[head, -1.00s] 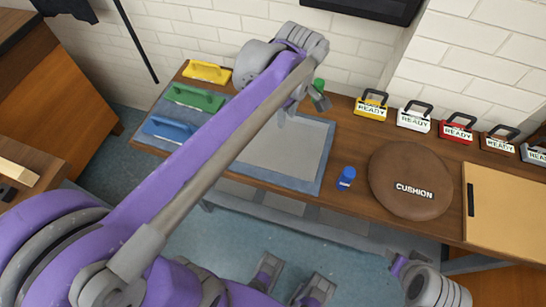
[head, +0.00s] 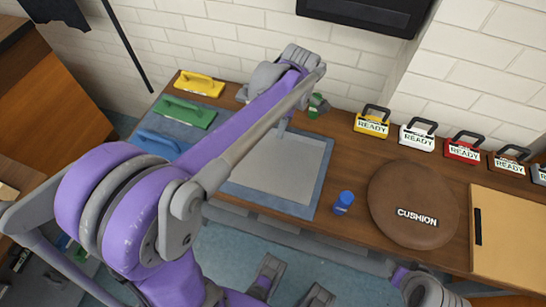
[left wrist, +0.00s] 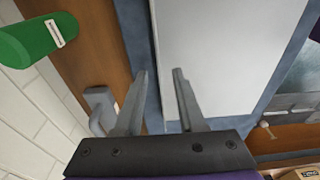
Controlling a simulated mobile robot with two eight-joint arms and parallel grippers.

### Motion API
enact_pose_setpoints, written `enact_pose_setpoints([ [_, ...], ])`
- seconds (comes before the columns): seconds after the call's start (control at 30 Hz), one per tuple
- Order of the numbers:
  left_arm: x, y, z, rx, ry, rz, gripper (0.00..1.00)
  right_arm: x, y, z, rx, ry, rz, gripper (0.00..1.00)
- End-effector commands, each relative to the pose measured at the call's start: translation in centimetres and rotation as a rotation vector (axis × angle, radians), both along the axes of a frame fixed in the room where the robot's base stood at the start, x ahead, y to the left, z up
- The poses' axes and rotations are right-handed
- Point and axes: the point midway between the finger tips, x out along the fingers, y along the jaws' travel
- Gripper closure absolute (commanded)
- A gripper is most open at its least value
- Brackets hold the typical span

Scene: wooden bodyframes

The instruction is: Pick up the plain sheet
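The plain sheet (head: 285,172) is pale grey and lies flat on a blue mat (head: 314,190) on the wooden bench. Part of it is hidden behind my left arm in the head view. In the left wrist view the sheet (left wrist: 225,50) fills the upper middle, with blue mat (left wrist: 138,40) along its edge. My left gripper (head: 283,124) is over the sheet's far edge. In the left wrist view the left gripper (left wrist: 160,74) is open and empty, its fingertips either side of that edge. I cannot tell its exact height.
Yellow (head: 200,84), green (head: 188,112) and blue (head: 158,141) handled blocks line the left side. A blue bottle (head: 343,203) and a brown cushion (head: 413,205) stand right of the mat. A green cylinder (left wrist: 40,38) is near the wall. Several READY boxes line the back.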

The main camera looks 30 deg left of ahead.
Motion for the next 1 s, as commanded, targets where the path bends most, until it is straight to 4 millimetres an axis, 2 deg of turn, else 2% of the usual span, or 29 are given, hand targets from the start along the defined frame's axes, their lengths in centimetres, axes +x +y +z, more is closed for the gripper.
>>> enact_pose_setpoints([
  [0.1, -0.01, 0.12, -1.30, 0.000, 0.000, -0.001, 0.61, -0.02, 0.00, -0.26, 0.000, 0.001, 0.000, 0.50],
  [0.37, -0.02, 0.15, -1.53, 0.000, -0.001, -0.001, 0.61, -0.02, 0.00, -0.25, 0.000, 0.001, 0.000, 0.50],
  [0.6, -0.01, 0.13, -1.51, 0.000, -0.001, -0.001, 1.00, -0.02, 0.00, -0.25, 0.000, 0.001, 0.000, 0.50],
  [1.0, -0.01, 0.12, -1.50, 0.000, -0.001, -0.002, 1.00, -0.02, 0.00, -0.25, 0.000, 0.001, 0.000, 0.50],
])
